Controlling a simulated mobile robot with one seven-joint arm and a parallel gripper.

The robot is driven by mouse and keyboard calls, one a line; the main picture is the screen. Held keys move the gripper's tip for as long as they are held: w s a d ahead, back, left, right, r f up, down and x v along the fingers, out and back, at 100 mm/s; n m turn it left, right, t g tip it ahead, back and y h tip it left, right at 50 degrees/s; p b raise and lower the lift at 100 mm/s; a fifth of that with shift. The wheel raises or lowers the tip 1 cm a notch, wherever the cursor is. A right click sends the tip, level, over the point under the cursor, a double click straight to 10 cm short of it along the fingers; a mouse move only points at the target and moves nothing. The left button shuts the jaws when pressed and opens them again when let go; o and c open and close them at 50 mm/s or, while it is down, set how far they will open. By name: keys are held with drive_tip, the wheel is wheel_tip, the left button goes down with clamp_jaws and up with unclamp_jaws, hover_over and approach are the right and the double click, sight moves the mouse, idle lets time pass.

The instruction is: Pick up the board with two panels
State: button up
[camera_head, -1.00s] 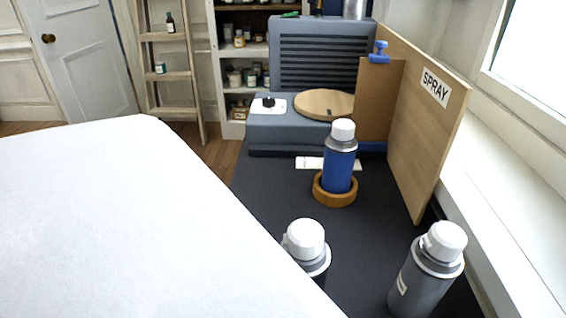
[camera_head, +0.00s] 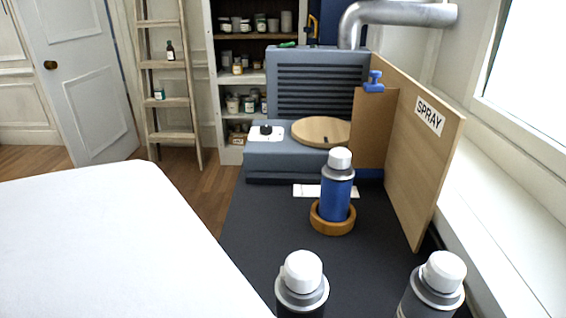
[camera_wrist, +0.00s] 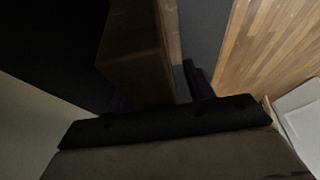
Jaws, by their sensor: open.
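A light wood panel with a SPRAY label (camera_head: 425,150) stands upright on the right of the dark bench in the head view. A smaller brown panel (camera_head: 373,130) stands at an angle to it, with a blue clamp (camera_head: 373,82) on its top edge. These two look like the board with two panels, though I cannot see how they join. My gripper (camera_wrist: 157,95) shows dark in the wrist view, open, with nothing visibly held. A brown block-like shape (camera_wrist: 135,55) lies beyond it; I cannot tell what it is. My gripper is outside the head view.
A blue spray can (camera_head: 336,192) stands in a wooden ring (camera_head: 332,218). A round wooden disc (camera_head: 322,131) rests on the grey unit. A white surface (camera_head: 110,245) fills the left foreground.

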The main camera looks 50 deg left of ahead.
drive_tip(key=shift+f, duration=0.1)
idle(0.3)
clamp_jaws()
idle(0.4)
